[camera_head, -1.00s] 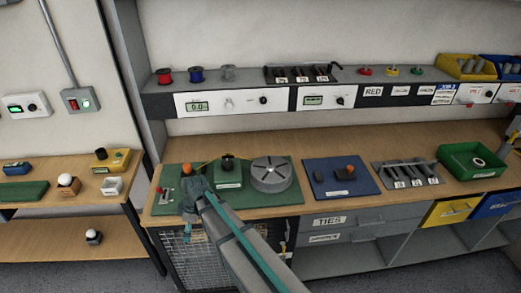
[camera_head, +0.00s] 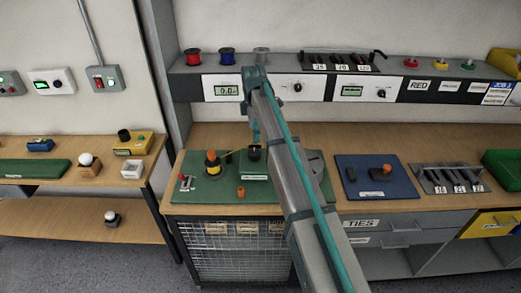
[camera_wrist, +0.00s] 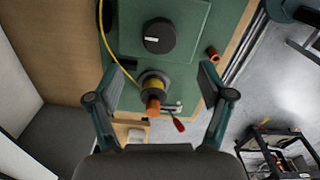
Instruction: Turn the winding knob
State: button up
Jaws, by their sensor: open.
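The black round knob (camera_wrist: 159,36) with a white mark sits on the green board (camera_wrist: 190,25), ahead of my open fingers in the wrist view. In the head view the black knob (camera_head: 254,153) is at the back of the green board, partly covered by my gripper (camera_head: 255,132), which hangs over it. In the wrist view my gripper (camera_wrist: 160,75) has its fingers wide apart with nothing between the tips.
A small orange cylinder (camera_head: 240,191) stands on the board in front of the knob. A red-handled lever (camera_head: 186,182) is at the left. A grey disc (camera_head: 312,165) is partly behind my arm. A blue mat (camera_head: 375,177) lies to the right. The instrument shelf (camera_head: 285,88) stands behind.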

aim_at(255, 152)
notch_tip(255, 152, down, 9)
jog(key=p, duration=0.2)
jog(key=shift+p, duration=0.3)
jog(key=shift+c, duration=0.3)
jog(key=c, duration=1.1)
